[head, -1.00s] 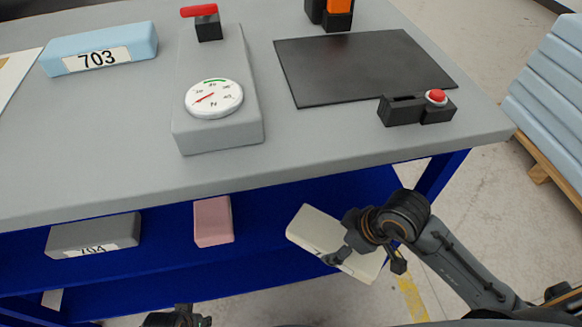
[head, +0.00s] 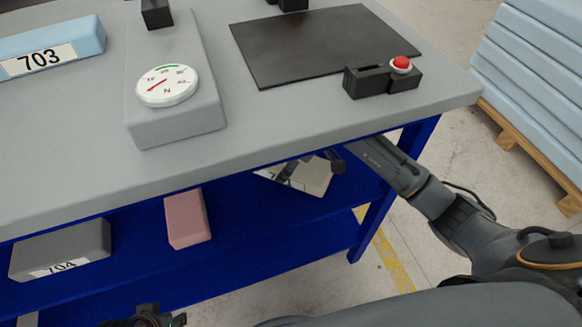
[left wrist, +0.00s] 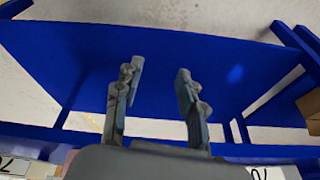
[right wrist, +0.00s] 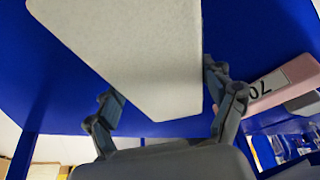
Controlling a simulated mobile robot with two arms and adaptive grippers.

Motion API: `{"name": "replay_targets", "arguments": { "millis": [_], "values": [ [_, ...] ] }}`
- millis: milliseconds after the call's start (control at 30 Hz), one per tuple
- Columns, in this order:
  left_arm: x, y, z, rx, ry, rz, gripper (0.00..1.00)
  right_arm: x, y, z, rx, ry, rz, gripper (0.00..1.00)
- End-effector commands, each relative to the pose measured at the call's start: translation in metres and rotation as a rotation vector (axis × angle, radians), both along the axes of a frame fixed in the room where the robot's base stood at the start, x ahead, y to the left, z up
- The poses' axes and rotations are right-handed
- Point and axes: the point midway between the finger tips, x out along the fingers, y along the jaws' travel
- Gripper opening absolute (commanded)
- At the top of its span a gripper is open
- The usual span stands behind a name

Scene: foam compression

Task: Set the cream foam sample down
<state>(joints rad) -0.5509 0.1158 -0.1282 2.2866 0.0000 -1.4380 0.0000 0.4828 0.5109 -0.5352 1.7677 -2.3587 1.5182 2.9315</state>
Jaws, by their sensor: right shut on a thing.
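The cream foam sample (head: 317,177) is under the tabletop, over the right part of the blue lower shelf, partly covered by my gripper and the table edge. In the right wrist view the sample (right wrist: 140,50) is a pale block between the fingers. My right gripper (head: 300,168) is shut on it; its fingers also show in the right wrist view (right wrist: 165,108). I cannot tell whether the sample touches the shelf. My left gripper (left wrist: 160,72) is open and empty, facing bare blue shelf; it barely shows at the bottom of the head view (head: 146,318).
On the shelf, a pink block (head: 187,220) and a grey block labelled 704 (head: 62,250) lie to the left. The tabletop (head: 270,125) overhangs my right gripper. A blue table leg (head: 372,228) stands to its right. A gauge device (head: 170,95) stands on top.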

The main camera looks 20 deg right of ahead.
Motion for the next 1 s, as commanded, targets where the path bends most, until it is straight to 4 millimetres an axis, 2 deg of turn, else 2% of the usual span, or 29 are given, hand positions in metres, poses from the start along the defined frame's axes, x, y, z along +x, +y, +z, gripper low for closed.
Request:
{"name": "replay_targets", "arguments": {
  "millis": [33, 100, 367, 400, 467, 867, 967, 1000],
  "values": [
    [-0.001, 0.000, 0.005, 0.000, -0.006, 0.000, 0.40, -0.002, 0.000, -0.010, -0.001, 0.004, 0.000, 0.65],
    [-0.003, 0.001, 0.012, 0.000, -0.008, 0.001, 0.40, -0.002, 0.000, -0.014, 0.000, 0.003, 0.001, 0.65],
    [-0.004, 0.001, 0.017, 0.000, -0.008, 0.001, 0.40, -0.002, 0.000, -0.016, 0.000, 0.001, 0.000, 0.65],
    [-0.004, 0.001, 0.017, 0.000, -0.008, 0.001, 0.40, -0.002, 0.000, -0.016, -0.001, 0.002, 0.000, 0.88],
    [-0.004, 0.001, 0.017, 0.000, -0.008, 0.001, 0.40, -0.002, 0.000, -0.016, -0.001, 0.002, 0.000, 1.00],
    [-0.003, 0.001, 0.017, 0.000, -0.010, 0.001, 0.40, -0.003, -0.001, -0.014, -0.001, 0.001, 0.000, 1.00],
    [-0.002, 0.001, 0.017, -0.001, -0.013, 0.001, 0.40, -0.004, -0.002, -0.008, -0.001, -0.001, 0.000, 1.00],
    [-0.001, 0.000, 0.010, 0.000, -0.004, 0.000, 0.40, -0.005, -0.004, -0.003, 0.000, -0.002, 0.001, 1.00]
  ]
}}
